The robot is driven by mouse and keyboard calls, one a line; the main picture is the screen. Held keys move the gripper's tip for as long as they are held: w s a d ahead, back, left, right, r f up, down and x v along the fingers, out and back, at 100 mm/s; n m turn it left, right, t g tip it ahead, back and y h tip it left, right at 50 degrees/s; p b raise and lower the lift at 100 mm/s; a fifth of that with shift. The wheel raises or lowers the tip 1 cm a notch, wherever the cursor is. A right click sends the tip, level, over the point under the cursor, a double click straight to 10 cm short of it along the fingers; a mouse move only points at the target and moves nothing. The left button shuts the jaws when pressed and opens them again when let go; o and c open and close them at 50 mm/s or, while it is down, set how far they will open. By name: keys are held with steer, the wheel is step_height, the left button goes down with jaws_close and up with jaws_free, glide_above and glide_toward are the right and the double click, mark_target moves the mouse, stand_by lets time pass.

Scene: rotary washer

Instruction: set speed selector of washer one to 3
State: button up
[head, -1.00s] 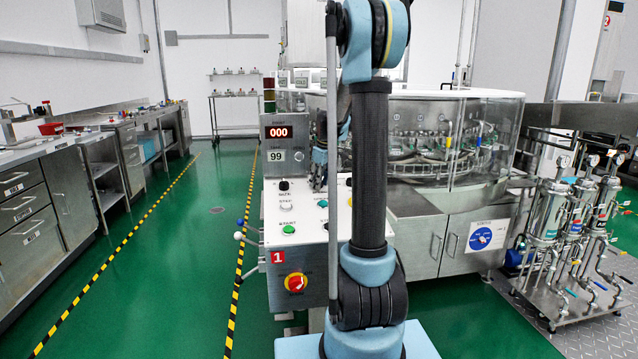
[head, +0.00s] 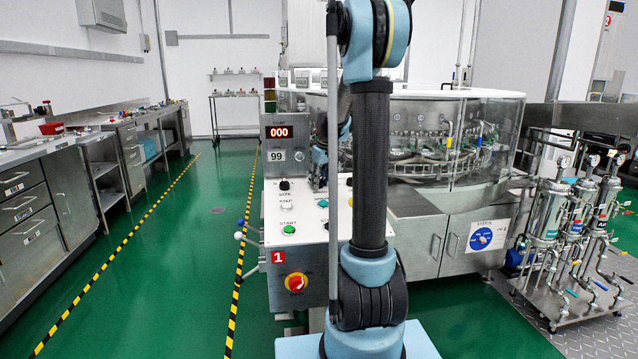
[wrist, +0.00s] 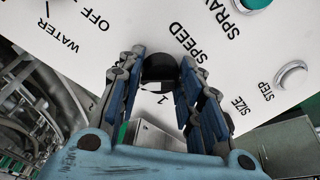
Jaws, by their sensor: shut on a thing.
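Washer one's sloped white control panel (head: 300,212) stands left of my arm in the head view, with a red "1" plate (head: 278,257) on its front. The speed selector (wrist: 160,68) is a black round knob beside the word SPEED in the wrist view. My gripper (wrist: 163,60) is shut on this knob, with a finger on each side. One dark scale digit shows between the fingers; the other marks and the knob's pointer are hidden or too dark to read. In the head view my gripper (head: 319,172) is partly behind my arm, and the selector is hidden.
The wrist view shows the WATER/OFF lettering, a STEP button (wrist: 291,76) and a green SPRAY button (wrist: 256,3) near the knob. A red emergency switch (head: 296,283) and ball-ended levers (head: 239,236) are on the panel's front and left. The green floor to the left is clear.

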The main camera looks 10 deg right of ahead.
steer(key=o, duration=1.1)
steer(key=shift+d, duration=0.1)
steer(key=v, duration=1.1)
steer(key=shift+r, duration=0.45)
steer(key=s+a+f+m, duration=0.1)
steer(key=s+f+m, duration=0.15)
steer(key=s, duration=0.95)
steer(key=s+a+f+m, duration=0.1)
steer(key=s+f, duration=0.3)
steer(key=s, duration=0.7)
steer(key=s+f+m, duration=0.1)
steer(key=s+f, duration=0.3)
steer(key=s, duration=0.2)
steer(key=s+f+m, duration=0.1)
steer(key=s+f, duration=0.4)
steer(key=s, duration=0.1)
steer(key=s+f+m+g+h, duration=0.1)
steer(key=s+f, duration=0.3)
steer(key=s, duration=0.2)
steer(key=shift+d+f, duration=0.3)
